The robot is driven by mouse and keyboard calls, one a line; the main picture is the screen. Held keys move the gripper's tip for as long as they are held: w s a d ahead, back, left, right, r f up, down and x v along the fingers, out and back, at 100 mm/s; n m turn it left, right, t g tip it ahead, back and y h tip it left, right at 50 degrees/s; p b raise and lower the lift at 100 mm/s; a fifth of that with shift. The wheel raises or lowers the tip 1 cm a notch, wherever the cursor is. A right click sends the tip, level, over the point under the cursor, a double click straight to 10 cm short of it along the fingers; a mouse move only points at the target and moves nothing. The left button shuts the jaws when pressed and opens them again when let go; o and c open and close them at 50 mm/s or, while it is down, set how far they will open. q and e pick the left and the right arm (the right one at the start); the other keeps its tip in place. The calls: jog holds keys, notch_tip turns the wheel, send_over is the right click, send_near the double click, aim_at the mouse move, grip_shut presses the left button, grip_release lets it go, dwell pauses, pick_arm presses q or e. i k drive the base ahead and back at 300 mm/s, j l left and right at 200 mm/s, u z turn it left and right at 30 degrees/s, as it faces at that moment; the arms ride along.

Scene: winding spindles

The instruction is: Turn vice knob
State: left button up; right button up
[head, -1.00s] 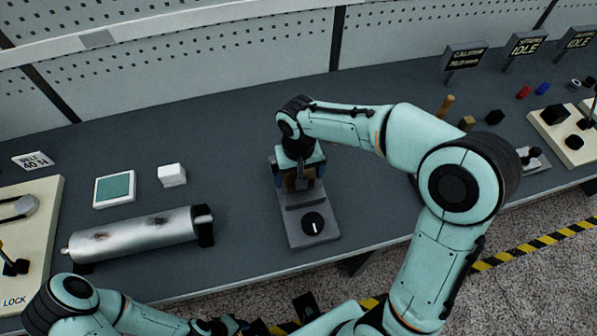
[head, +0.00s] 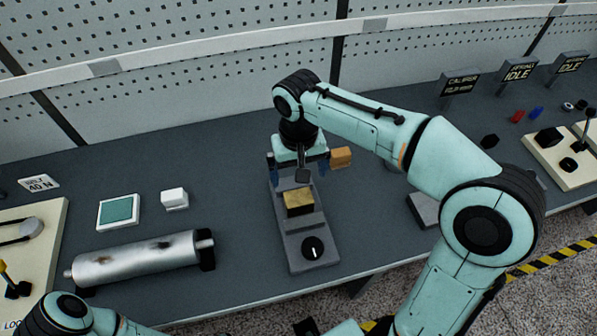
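The grey vice (head: 283,226) stands on the bench in the middle of the head view. A brass-coloured block (head: 299,202) sits in it. Its round black knob (head: 313,249), with a white mark pointing roughly away from and toward the bench front, is at the near end. My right gripper (head: 297,172) points down above the far end of the vice. Its blue fingers are spread, with nothing seen between them, and it is apart from the knob. My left arm shows only at the lower left; its gripper is not clearly in view.
An orange-brown block (head: 341,157) is right beside my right gripper. A silver roller (head: 135,262), a white cube (head: 174,198) and a teal-topped pad (head: 118,211) lie left of the vice. Display signs (head: 518,72) stand at the back right. My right arm hides part of the bench.

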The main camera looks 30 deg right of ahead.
aim_at(312, 248)
jog(key=k, duration=1)
